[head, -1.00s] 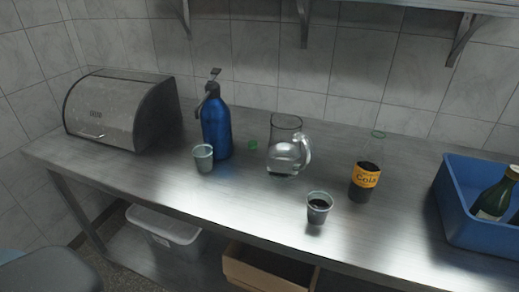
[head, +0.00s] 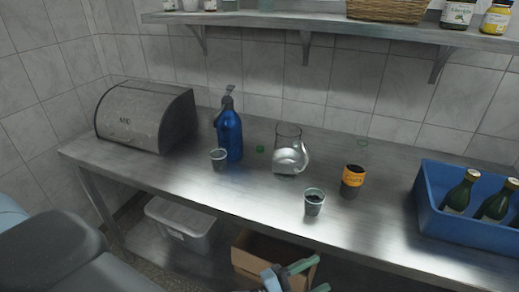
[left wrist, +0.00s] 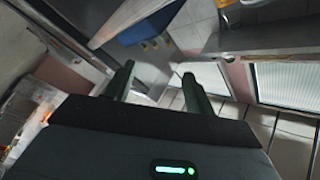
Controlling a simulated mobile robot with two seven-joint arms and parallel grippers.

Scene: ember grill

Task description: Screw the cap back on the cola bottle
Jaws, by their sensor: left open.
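The cola bottle (head: 353,181) stands upright on the steel counter, right of centre, with dark cola and an orange label. Its clear upper part is hard to see against the tiles; a faint greenish ring (head: 362,142) shows above it. A small green cap (head: 260,149) lies on the counter between the blue siphon and the glass jug, apart from the bottle. My left gripper (head: 309,277) is open and empty at the bottom edge, low in front of the counter. Its two fingers also show apart in the left wrist view (left wrist: 157,88). My right gripper is not in view.
A blue siphon (head: 229,134), a jug (head: 289,158), an empty cup (head: 218,160) and a cup of dark drink (head: 314,203) stand on the counter (head: 250,190). A blue crate (head: 470,232) with green bottles is at right, a bread box (head: 140,115) at left. A shelf (head: 330,31) hangs above.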

